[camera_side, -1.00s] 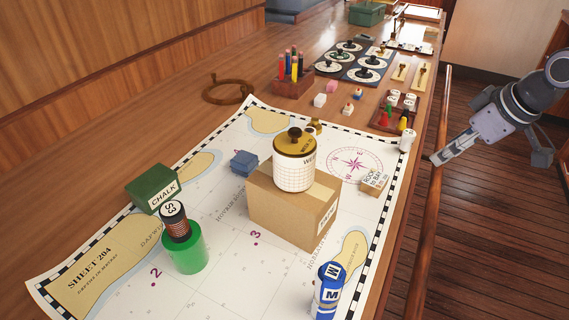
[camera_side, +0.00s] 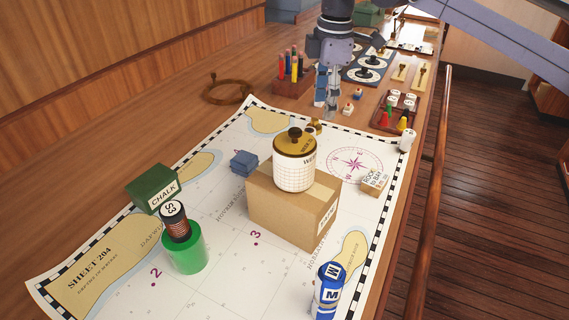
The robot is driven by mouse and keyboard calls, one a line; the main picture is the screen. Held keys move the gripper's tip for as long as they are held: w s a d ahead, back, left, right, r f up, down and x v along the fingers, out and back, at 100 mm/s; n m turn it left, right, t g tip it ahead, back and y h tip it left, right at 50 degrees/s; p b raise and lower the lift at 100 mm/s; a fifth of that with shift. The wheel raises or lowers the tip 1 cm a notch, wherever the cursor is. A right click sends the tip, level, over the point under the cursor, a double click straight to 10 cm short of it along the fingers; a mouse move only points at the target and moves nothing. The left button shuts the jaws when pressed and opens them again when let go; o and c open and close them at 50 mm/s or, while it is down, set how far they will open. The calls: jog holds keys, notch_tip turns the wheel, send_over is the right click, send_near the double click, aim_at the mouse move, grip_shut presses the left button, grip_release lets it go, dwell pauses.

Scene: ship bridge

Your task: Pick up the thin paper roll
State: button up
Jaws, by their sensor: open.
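I cannot tell for sure which thing is the thin paper roll. A white cylinder with a printed grid (camera_side: 294,175) stands upright on a cardboard box (camera_side: 285,212), with a brown-gold knobbed lid (camera_side: 295,143) on top. A dark cylinder marked S3 (camera_side: 174,222) stands a little tilted in a green cup (camera_side: 185,251). A blue cylinder marked M (camera_side: 327,292) stands at the front. My gripper (camera_side: 326,105) is open and points down beyond the lidded cylinder, near the pencil rack, apart from these cylinders. The space between its fingers shows poorly.
A pencil rack (camera_side: 294,78) is just left of my gripper. A green chalk box (camera_side: 153,188), a blue block (camera_side: 244,162) and a small marked block (camera_side: 374,181) lie on the chart (camera_side: 213,290). A rail (camera_side: 428,190) runs along the right.

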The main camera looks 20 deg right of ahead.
aim_at(310, 129)
jog(key=shift+w+a+f+n, duration=0.15)
jog(key=shift+a+f+n, duration=0.2)
jog(key=shift+a, duration=0.2)
jog(key=shift+w+a+f+n, duration=0.15)
jog(key=shift+a+f+n, duration=0.15)
jog(key=shift+a, duration=0.2)
jog(key=shift+a+f+g, duration=0.2)
jog(key=shift+f+g, duration=0.1)
jog(key=shift+f, duration=0.05)
notch_tip(310, 129, down, 5)
jog(key=shift+f, duration=0.1)
jog(key=shift+s+a+f, duration=0.15)
jog(key=shift+f, duration=1.2)
jog(key=shift+s+a+f, duration=0.1)
jog(key=shift+f, duration=1.2)
grip_shut()
